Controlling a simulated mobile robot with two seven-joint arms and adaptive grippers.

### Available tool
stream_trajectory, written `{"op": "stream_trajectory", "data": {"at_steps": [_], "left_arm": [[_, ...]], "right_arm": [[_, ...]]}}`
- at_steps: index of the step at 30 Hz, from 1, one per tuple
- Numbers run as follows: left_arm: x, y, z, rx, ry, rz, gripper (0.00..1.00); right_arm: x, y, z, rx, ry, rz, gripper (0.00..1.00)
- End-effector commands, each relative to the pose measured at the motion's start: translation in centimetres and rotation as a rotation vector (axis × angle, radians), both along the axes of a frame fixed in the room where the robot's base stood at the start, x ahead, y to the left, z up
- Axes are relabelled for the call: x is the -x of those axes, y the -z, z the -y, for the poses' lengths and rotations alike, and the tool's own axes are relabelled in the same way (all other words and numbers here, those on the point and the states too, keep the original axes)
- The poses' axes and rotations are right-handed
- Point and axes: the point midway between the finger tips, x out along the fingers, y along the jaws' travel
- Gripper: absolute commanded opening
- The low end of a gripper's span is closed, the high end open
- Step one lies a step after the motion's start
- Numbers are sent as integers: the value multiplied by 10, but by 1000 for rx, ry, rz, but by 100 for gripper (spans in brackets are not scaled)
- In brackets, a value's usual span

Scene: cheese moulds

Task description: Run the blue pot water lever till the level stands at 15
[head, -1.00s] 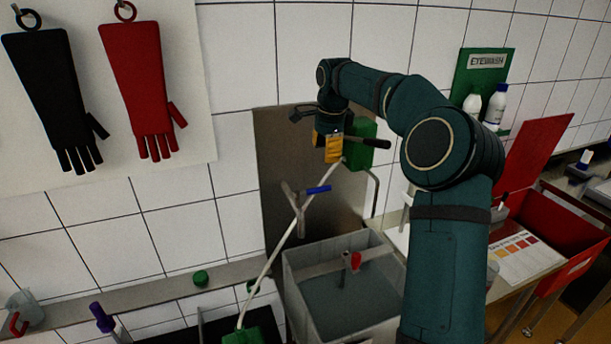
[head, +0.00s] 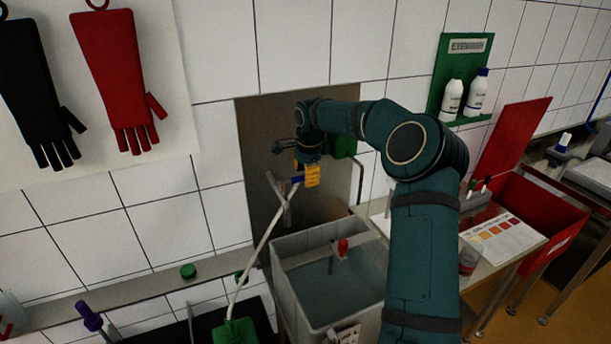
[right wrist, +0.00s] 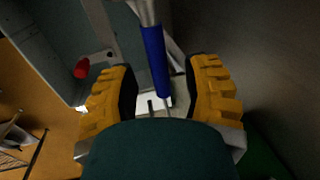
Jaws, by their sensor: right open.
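The blue lever handle (head: 297,180) sticks out from a grey valve fitting (head: 283,207) on the metal wall plate, above a grey water tank (head: 290,258). My right gripper (head: 309,174) is at the lever, its near yellow finger hiding the handle's end. In the right wrist view, the open yellow fingers (right wrist: 162,88) stand on either side of the blue handle (right wrist: 155,60), with gaps showing; nothing is gripped. Water stands in the tank, but no level figure can be read. My left gripper is not in view.
A green box (head: 343,144) sits on the plate behind my right wrist. A red knob (head: 343,246) is at the tank, and a white hose (head: 255,255) runs down to a green item (head: 236,328). A red bin (head: 540,210) stands at right.

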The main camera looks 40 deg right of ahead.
Motion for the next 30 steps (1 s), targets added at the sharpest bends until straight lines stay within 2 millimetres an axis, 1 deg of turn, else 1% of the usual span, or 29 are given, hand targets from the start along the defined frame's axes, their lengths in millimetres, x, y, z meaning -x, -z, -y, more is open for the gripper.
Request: {"op": "stream_trajectory", "data": {"at_steps": [3, 11, 12, 14, 15, 16, 30], "left_arm": [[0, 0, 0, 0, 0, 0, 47], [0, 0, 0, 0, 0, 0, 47], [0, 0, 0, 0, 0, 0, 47], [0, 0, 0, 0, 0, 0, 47], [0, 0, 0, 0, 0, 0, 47], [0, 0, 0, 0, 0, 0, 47], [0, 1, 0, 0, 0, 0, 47]], "right_arm": [[0, 5, 0, 0, 0, -1, 48], [-1, 6, 0, 0, 0, -1, 48], [-1, 6, 0, 0, 0, -1, 43], [-1, 6, 0, 0, 0, -1, 22], [-1, 6, 0, 0, 0, -1, 8], [-1, 6, 0, 0, 0, -1, 0], [0, 7, 0, -1, 5, -3, 0]]}}
